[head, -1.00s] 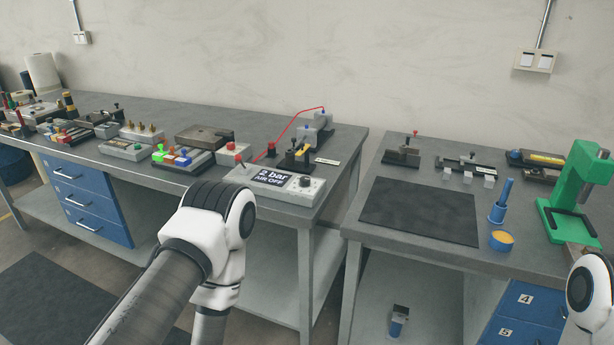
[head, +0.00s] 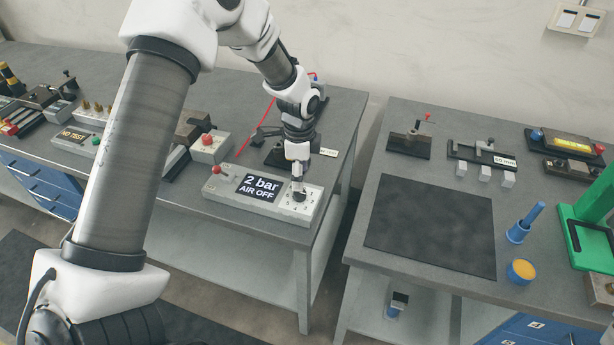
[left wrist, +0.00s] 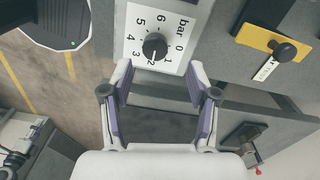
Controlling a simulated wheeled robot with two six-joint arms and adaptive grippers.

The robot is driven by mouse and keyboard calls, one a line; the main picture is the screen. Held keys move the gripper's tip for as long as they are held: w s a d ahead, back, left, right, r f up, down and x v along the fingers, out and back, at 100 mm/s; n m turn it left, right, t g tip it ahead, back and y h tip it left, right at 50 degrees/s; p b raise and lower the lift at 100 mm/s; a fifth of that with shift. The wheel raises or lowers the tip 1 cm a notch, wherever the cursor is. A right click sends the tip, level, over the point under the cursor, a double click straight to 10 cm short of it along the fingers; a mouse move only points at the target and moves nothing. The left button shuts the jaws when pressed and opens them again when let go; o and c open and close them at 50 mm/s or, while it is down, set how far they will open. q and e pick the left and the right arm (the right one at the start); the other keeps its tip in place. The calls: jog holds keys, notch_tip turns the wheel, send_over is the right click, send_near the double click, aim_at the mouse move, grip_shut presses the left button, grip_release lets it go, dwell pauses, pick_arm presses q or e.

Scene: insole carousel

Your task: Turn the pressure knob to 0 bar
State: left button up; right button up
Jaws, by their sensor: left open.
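The pressure knob (left wrist: 154,46) is a black dial on a white scale plate marked 0 to 6 bar, seen in the left wrist view. Its pointer is at about 2. In the head view the knob (head: 299,196) is at the right end of the grey control box (head: 225,196), partly hidden by my gripper. The box's display (head: 259,187) reads "2 bar AIR OFF". My left gripper (head: 299,184) is above the knob, pointing down. In the left wrist view it (left wrist: 160,92) is open, with nothing between the fingers. My right gripper is not in view.
A red-button box (head: 208,146) stands behind the control box. A dark fixture (head: 280,155) is behind the knob, close to my left arm. The right table holds a dark mat (head: 430,225), a blue handled tool (head: 525,222) and a green press (head: 585,225).

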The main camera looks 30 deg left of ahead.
aim_at(298, 193)
pick_arm(q)
jog(key=f, duration=0.1)
jog(key=s+f, duration=0.1)
jog(key=shift+s+f+p, duration=0.15)
jog(key=shift+f+p, duration=0.2)
jog(key=shift+p, duration=0.05)
jog(key=shift+w+f, duration=0.25)
jog(key=shift+f, duration=0.95)
jog(key=shift+w+f, duration=0.15)
jog(key=shift+f, duration=0.1)
jog(key=shift+r, duration=0.1)
jog(key=shift+c, duration=0.4)
jog(key=shift+s, duration=0.2)
jog(key=c, duration=0.5)
grip_shut()
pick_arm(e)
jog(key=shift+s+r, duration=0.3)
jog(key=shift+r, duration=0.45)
pick_arm(q)
jog(key=shift+s, duration=0.1)
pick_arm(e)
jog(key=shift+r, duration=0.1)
